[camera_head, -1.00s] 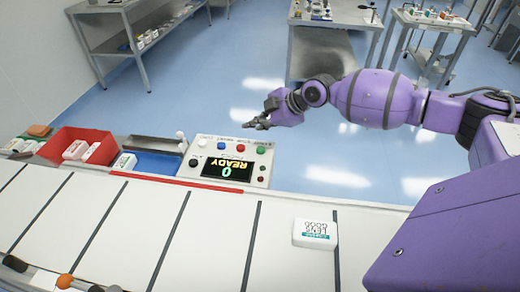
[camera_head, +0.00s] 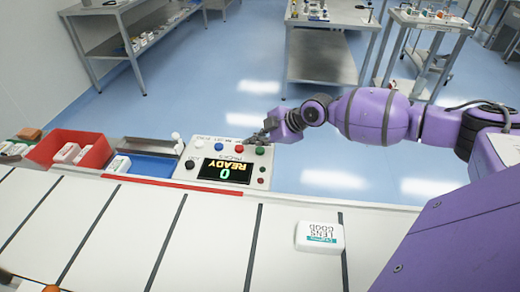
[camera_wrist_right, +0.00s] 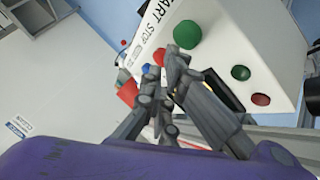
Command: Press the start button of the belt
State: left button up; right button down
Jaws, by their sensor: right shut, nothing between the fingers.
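The control panel (camera_head: 225,168) stands behind the belt (camera_head: 215,240), with a lit display reading READY and 0. Its top row has white, blue, red and green buttons. The green button (camera_head: 259,150) is at the right end; in the right wrist view it is the large green dome (camera_wrist_right: 187,34) beside lettering ending in "ART". The red button (camera_wrist_right: 159,57) is beside the word STOP. My right gripper (camera_head: 252,140) is shut and empty, its tips just behind the red and green buttons. In the wrist view its fingertips (camera_wrist_right: 168,62) overlap the red button; contact cannot be told.
A white lens box (camera_head: 319,236) lies on the belt at the right. A red bin (camera_head: 95,155) with white boxes and a blue tray (camera_head: 158,167) are left of the panel. A steel table (camera_head: 325,55) and a shelf (camera_head: 110,45) stand further back.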

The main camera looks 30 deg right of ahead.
pick_arm(q)
jog(key=shift+s+a+f, duration=0.1)
jog(key=shift+s+f, duration=0.05)
jog(key=shift+s, duration=0.3)
jog(key=shift+w, duration=0.25)
jog(key=shift+w, duration=0.1)
pick_arm(e)
jog(key=shift+f, duration=0.15)
jog(key=shift+f, duration=0.4)
pick_arm(q)
jog(key=shift+f, duration=0.25)
jog(key=shift+s, duration=0.35)
pick_arm(e)
jog(key=shift+r, duration=0.1)
pick_arm(q)
jog(key=shift+s+f+b, duration=0.2)
jog(key=shift+s+b, duration=0.1)
pick_arm(e)
jog(key=shift+f, duration=0.2)
